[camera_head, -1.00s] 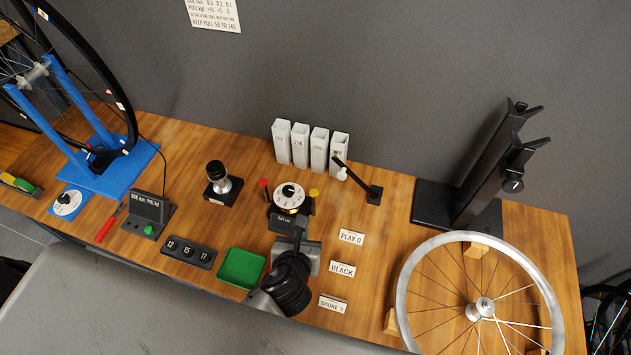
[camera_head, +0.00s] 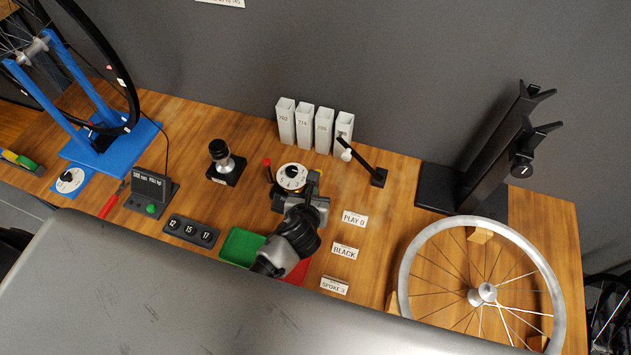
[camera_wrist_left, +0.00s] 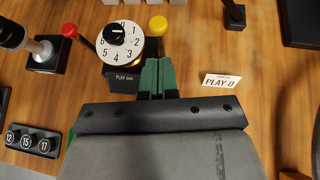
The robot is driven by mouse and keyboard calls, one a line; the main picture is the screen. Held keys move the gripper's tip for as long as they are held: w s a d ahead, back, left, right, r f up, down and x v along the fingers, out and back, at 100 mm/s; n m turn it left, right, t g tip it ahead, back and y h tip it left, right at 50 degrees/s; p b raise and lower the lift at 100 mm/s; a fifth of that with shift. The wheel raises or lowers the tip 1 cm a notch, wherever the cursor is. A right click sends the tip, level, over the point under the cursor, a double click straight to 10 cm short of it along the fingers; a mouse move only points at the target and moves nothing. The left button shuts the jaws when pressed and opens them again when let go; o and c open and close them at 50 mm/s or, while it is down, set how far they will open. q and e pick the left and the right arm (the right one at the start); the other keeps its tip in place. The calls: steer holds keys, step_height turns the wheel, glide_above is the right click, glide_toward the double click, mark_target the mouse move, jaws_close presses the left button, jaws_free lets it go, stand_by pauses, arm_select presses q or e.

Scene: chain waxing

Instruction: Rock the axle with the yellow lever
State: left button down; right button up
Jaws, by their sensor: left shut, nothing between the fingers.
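The yellow lever's round knob (camera_wrist_left: 157,24) shows in the left wrist view, just right of the white numbered dial (camera_wrist_left: 123,43). In the head view the dial (camera_head: 291,177) shows, while the yellow knob is largely covered by my gripper. My left gripper (camera_wrist_left: 157,62) is shut and empty, its green fingers together. Its tips point at the lever from the front, with a small gap in the picture; contact is not visible. The axle at the dial fixture cannot be made out. My right gripper is out of view.
A red knob (camera_head: 267,163) stands left of the dial, and a black-knobbed stand (camera_head: 221,160) further left. A green tray (camera_head: 238,243) lies in front. White tubes (camera_head: 304,128) stand behind. The PLAY 0 card (camera_head: 354,219) and a silver wheel (camera_head: 406,262) are right.

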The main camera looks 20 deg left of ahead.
arm_select(q)
steer(key=shift+w+r+x, duration=0.1)
steer(key=shift+r+x, duration=0.05)
steer(key=shift+x, duration=0.8)
steer(key=shift+w+r+x, duration=0.1)
steer(key=shift+r+x, duration=0.05)
steer(key=shift+x, duration=0.75)
steer(key=shift+w+r+x, duration=0.1)
steer(key=shift+r+x, duration=0.05)
steer(key=shift+x, duration=0.8)
steer(key=w+r+g+p, duration=0.1)
steer(key=w+g+p, duration=0.1)
steer(key=p, duration=0.5)
steer(key=shift+w+r, duration=0.2)
steer(key=w, duration=0.1)
steer(key=w+f, duration=0.1)
steer(key=w, duration=0.1)
steer(key=shift+g, duration=0.3)
steer(key=shift+w, duration=0.15)
steer(key=shift+r, duration=0.1)
